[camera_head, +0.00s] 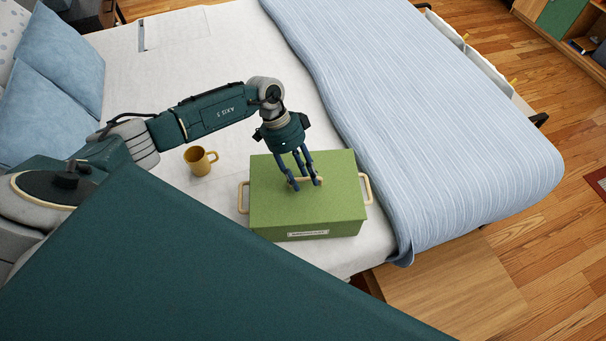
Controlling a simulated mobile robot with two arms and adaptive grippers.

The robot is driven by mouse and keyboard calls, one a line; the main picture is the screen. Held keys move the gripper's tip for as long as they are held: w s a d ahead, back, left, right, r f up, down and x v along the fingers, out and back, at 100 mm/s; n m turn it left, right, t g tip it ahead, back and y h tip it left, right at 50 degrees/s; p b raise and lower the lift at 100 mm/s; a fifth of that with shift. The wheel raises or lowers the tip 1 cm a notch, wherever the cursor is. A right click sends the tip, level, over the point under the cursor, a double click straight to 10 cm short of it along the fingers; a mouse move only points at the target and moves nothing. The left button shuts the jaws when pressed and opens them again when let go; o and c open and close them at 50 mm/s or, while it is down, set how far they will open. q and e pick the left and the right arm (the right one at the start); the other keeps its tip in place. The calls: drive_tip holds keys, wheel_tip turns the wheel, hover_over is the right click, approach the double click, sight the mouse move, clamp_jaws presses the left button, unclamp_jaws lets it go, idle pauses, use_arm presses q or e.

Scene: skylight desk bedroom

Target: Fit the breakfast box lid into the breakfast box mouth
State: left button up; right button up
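The green breakfast box (345,219) stands on the bed, with a pale label on its front and a beige handle on each side. The green lid (270,206) lies over the box top and looks about level. I cannot tell whether it is seated in the mouth or resting slightly above it. My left gripper (306,184) points down at the lid's middle, with its fingers at the small beige lid handle. Whether the fingers are closed on the handle is not clear. My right gripper is not in view.
A yellow mug (200,160) stands on the white sheet (190,80), left of the box. A striped blue blanket (420,110) lies close to the box's right side. Blue pillows (58,62) are at the left. A wooden surface (450,285) is at lower right.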

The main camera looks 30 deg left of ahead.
use_arm(q)
drive_tip(key=v, duration=1.2)
drive_tip(key=shift+d, duration=0.1)
idle(0.4)
